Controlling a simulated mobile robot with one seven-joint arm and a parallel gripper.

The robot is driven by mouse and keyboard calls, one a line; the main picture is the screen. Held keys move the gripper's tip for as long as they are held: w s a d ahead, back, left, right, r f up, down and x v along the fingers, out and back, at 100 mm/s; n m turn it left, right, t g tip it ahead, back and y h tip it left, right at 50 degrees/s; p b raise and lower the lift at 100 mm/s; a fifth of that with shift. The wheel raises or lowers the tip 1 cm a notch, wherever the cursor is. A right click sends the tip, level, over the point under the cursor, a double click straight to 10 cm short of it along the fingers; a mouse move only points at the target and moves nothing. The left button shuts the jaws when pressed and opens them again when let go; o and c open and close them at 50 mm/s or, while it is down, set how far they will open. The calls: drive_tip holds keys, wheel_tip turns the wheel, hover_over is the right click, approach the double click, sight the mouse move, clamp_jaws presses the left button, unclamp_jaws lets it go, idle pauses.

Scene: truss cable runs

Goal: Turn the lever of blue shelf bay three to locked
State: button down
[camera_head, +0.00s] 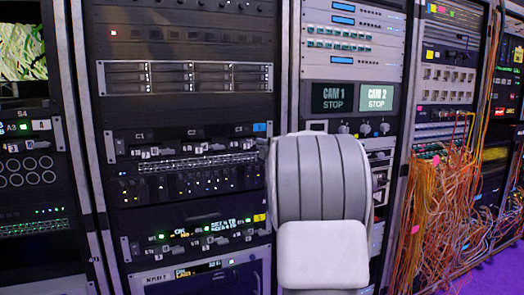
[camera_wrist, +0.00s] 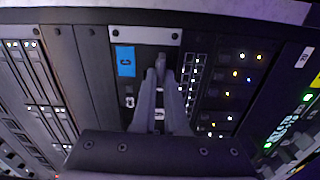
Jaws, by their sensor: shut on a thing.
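The blue-tagged shelf (camera_head: 190,141) runs across the middle rack in the head view, with a row of small numbered levers along its lower edge. Its blue tag (camera_head: 260,127) is at the right end, beside my grey arm, which covers what lies behind it. In the wrist view the blue tag (camera_wrist: 125,60) is just left of my gripper (camera_wrist: 161,78). My gripper's fingers are closed together on a small grey lever (camera_wrist: 160,62) on the dark shelf face. The fingers hide most of this lever, and its bay number and locked mark cannot be read.
A yellow-tagged shelf (camera_head: 195,240) with green lights lies below. Screens reading CAM 1 STOP (camera_head: 331,97) and CAM 2 STOP (camera_head: 376,97) are on the rack to the right. Loose orange cables (camera_head: 430,220) hang farther right.

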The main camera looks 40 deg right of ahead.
drive_tip(key=shift+n, duration=0.3)
drive_tip(key=c, duration=1)
unclamp_jaws()
drive_tip(key=shift+o, duration=0.2)
drive_tip(key=shift+s, duration=0.15)
drive_tip(key=p+v, duration=0.1)
drive_tip(key=v, duration=1.6)
drive_tip(key=shift+p, duration=0.35)
drive_tip(key=shift+f, duration=0.1)
